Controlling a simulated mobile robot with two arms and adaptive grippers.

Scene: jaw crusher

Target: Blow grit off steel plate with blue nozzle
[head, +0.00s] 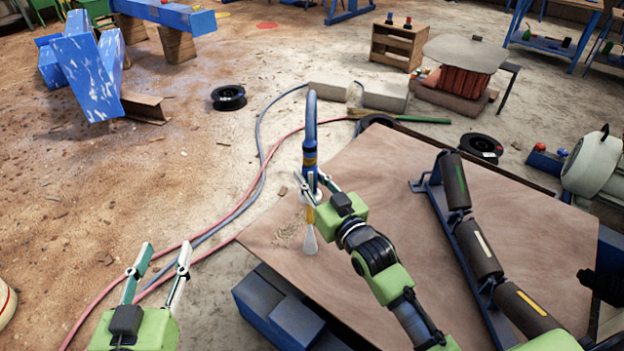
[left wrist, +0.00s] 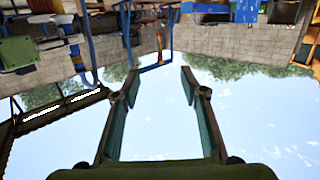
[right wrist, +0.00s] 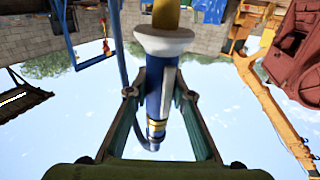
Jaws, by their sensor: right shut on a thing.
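The blue nozzle (head: 309,160) is held upright by my right gripper (head: 312,184), whose fingers are closed around its blue body, as the right wrist view (right wrist: 155,100) also shows. Its pale flared tip (head: 310,240) points down over the brown steel plate (head: 400,165); I cannot tell whether it touches. A patch of pale grit (head: 290,233) lies on the plate just left of the tip. A grey-blue hose (head: 311,110) arches up from the nozzle. My left gripper (head: 167,248) is open and empty, left of the plate; its wrist view shows nothing between the fingers.
A roller frame (head: 480,260) with dark rollers lies across the plate's right side. Blue blocks (head: 280,310) stand under the plate's front edge. A red hose (head: 200,240) runs over the floor. Concrete blocks (head: 385,96) and a black spool (head: 229,97) lie behind.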

